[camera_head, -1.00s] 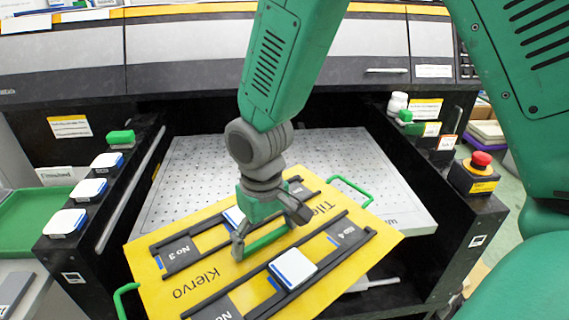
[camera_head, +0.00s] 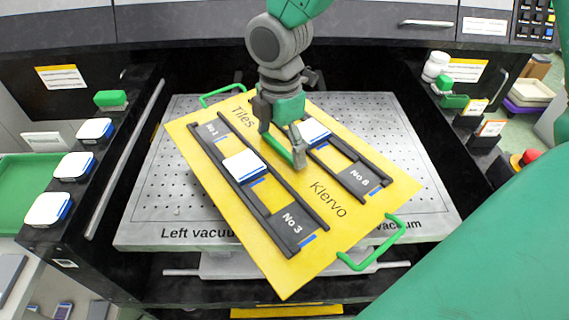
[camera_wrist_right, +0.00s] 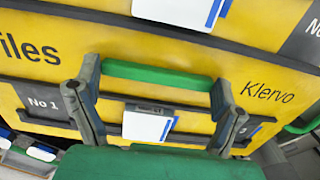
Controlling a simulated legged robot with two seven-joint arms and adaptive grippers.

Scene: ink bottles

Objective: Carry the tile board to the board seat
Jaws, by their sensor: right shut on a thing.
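The yellow tile board (camera_head: 318,238) has dark rails, white tiles and a green handle at each end. It is turned diagonally, with the word "Tiles" at upper left and "Klervo" at lower right. My right gripper (camera_head: 282,145) is shut on the board's middle green bar, which also shows between the fingers in the wrist view (camera_wrist_right: 155,76). The board is over a grey perforated plate (camera_head: 165,195), and its near corner reaches past the plate's front edge. Their gap is hard to judge. No place labelled as the board seat can be read. My left gripper is not in view.
White-topped pads (camera_head: 73,166) and a green block (camera_head: 111,99) line the left ledge. A white bottle (camera_head: 436,66), a green piece (camera_head: 453,100) and a red button (camera_head: 529,156) are at the right. Dark side walls flank the plate. A green tray (camera_head: 22,190) lies far left.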

